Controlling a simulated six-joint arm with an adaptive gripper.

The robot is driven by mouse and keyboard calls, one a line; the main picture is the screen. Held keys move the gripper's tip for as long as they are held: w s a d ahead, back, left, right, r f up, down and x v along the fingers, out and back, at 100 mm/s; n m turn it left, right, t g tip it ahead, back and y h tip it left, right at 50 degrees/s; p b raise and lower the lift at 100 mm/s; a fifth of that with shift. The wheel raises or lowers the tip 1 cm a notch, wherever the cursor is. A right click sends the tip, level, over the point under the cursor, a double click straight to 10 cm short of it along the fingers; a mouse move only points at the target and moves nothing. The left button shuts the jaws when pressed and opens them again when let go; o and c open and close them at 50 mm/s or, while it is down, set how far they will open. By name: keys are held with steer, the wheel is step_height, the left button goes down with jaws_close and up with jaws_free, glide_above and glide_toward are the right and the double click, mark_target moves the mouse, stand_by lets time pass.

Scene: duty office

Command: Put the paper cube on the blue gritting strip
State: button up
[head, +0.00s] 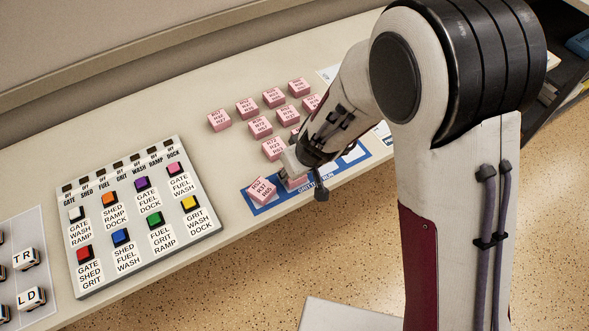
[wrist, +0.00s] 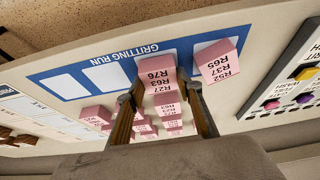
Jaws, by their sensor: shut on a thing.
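Small pink paper cubes printed with route codes are on the counter. My gripper (head: 299,173) is shut on one pink cube (head: 297,184), lettered R76 R63 R27 in the wrist view (wrist: 156,74). The fingers (wrist: 162,105) hold it from both sides, over the blue gritting strip (head: 341,173), marked GRITTING RUN with white slots; it also shows in the wrist view (wrist: 85,82). I cannot tell whether the held cube touches the strip. Another pink cube (head: 262,190), lettered R52 R37 R65 in the wrist view (wrist: 216,62), sits on the strip's left end, slightly turned.
Several more pink cubes (head: 246,107) stand in loose rows behind the strip. A grey button panel (head: 140,215) with coloured buttons lies to the left, and a tray of lettered blocks (head: 27,260) farther left. The counter's front edge runs close to the strip.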

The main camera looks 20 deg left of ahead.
steer(key=shift+f, duration=0.15)
steer(key=o, duration=1.1)
steer(key=shift+r, duration=0.2)
steer(key=shift+s+d+r, duration=0.1)
steer(key=shift+s+r, duration=0.1)
steer(key=shift+r, duration=0.5)
steer(key=v, duration=1)
steer(key=shift+r, duration=0.2)
steer(key=shift+s+d, duration=0.1)
steer(key=shift+d, duration=0.05)
stand_by(0.4)
